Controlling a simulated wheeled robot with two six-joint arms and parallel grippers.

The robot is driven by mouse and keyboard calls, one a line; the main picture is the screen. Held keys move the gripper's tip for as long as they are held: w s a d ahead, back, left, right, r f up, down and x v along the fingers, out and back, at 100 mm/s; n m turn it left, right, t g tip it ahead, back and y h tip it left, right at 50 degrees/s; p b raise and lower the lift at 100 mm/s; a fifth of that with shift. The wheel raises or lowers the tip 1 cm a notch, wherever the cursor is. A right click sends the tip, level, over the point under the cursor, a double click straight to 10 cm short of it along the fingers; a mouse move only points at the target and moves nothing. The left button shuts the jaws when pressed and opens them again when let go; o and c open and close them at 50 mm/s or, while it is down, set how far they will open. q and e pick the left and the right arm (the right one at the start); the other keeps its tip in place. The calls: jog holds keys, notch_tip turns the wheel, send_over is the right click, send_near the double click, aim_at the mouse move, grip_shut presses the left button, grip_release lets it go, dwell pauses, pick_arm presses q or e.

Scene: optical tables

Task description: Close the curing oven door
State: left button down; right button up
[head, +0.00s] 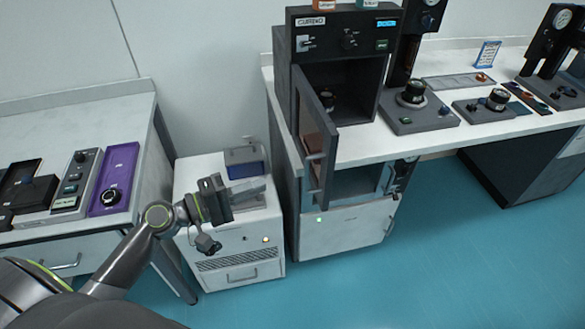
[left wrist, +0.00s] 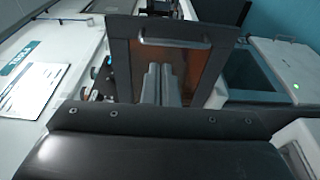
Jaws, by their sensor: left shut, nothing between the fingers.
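The curing oven (head: 307,48) is a dark grey box on the white bench in the head view, with a control panel on top. Its door (head: 328,185) stands open, hinged at the left and swung out toward me. It has a brownish window and a metal handle (head: 316,156). A small dark item (head: 328,97) is inside the oven. My left gripper (head: 262,187) is shut and empty, to the left of the door and apart from it. In the left wrist view the shut fingers (left wrist: 160,85) show in front of the door (left wrist: 119,60), below its handle (left wrist: 172,43). My right gripper is out of view.
A white cabinet (head: 240,265) stands below my left gripper. A lower white unit (head: 345,228) is under the oven. The left table (head: 60,140) carries a purple tray (head: 118,165) and devices. Instruments stand right of the oven (head: 412,95). Blue floor is clear in front.

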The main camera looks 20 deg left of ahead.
pick_arm(q)
jog(key=p+x, duration=0.4)
jog(key=x, duration=0.5)
jog(key=shift+w+d+f, duration=0.1)
jog(key=shift+w+d, duration=0.05)
jog(key=shift+d, duration=0.05)
